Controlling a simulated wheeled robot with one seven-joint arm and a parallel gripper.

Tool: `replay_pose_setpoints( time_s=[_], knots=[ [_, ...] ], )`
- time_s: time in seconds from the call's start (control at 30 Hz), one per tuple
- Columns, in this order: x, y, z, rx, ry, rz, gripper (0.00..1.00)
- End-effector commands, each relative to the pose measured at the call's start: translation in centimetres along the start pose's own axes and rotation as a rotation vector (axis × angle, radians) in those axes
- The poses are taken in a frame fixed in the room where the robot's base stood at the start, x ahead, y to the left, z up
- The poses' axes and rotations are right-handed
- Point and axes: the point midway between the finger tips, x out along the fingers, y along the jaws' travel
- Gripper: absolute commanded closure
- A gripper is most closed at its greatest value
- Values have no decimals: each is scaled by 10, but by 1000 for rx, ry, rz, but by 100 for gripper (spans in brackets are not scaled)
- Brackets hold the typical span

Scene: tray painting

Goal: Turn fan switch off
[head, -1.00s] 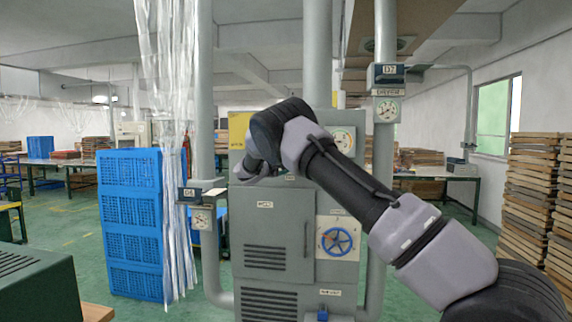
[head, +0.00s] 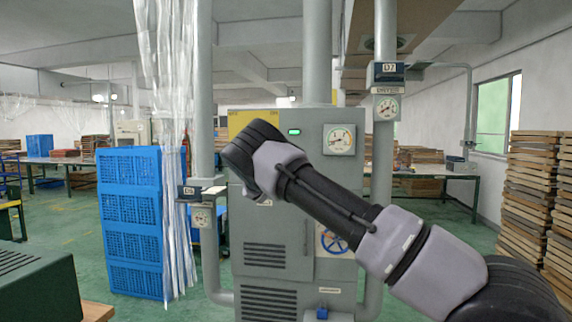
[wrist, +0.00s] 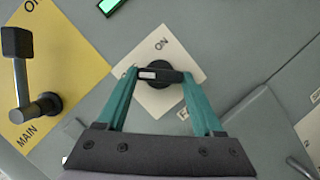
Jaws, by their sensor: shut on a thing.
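The grey cabinet (head: 275,225) stands ahead in the head view. In the wrist view, a black rotary switch (wrist: 166,76) sits on a cream plate (wrist: 158,98) marked ON. Its bar has a white mark at the left end. The switch's name is not readable, so I cannot confirm that it is the fan switch. My gripper (wrist: 161,74) is shut on the switch bar, with one teal finger at each end. In the head view my arm hides the gripper and the switch.
Left of the switch is a yellow plate (wrist: 70,60) marked MAIN with a black-knobbed lever (wrist: 20,75). A lit green lamp (head: 294,132) and a gauge (head: 339,139) are on the cabinet. Pipes flank it, and blue crates (head: 131,220) stand left.

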Motion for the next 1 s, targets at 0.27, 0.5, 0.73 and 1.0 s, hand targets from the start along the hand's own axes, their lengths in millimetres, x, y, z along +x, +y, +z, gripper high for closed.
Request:
replay_pose_setpoints(
  time_s=[0.27,0.5,0.73,1.0],
  knots=[
    [-1,-1,-1,-30,1,12,87],
    [-1,-1,-1,-31,2,12,87],
    [0,-1,-1,-30,1,12,1],
    [-2,0,-1,-29,1,12,1]
  ],
)
